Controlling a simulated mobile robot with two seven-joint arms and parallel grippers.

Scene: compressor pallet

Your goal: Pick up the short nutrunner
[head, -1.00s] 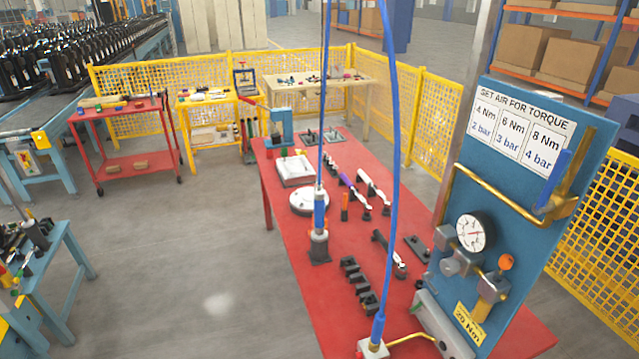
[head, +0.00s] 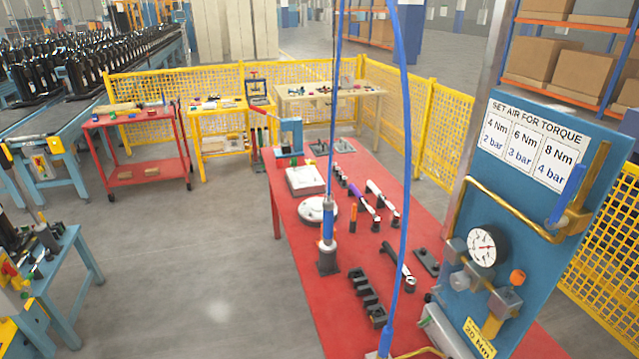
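Several angled, handheld tools that look like nutrunners lie on the red table (head: 300,262). One has a purple body and dark handle (head: 363,201), one beside it has a white and dark body (head: 382,202), and a dark one with a light section (head: 398,266) lies nearer. A blue upright tool (head: 328,225) stands in a dark holder (head: 328,261) below a hanging blue line. I cannot tell for sure which of these is the short nutrunner. Neither of my grippers is in view.
A blue panel (head: 545,205) with a torque chart, pressure gauge (head: 484,246) and brass pipes stands at the right. A blue hose (head: 402,180) hangs in front of the table. A row of dark blocks (head: 366,297) lies near. Grey floor left of the table is clear.

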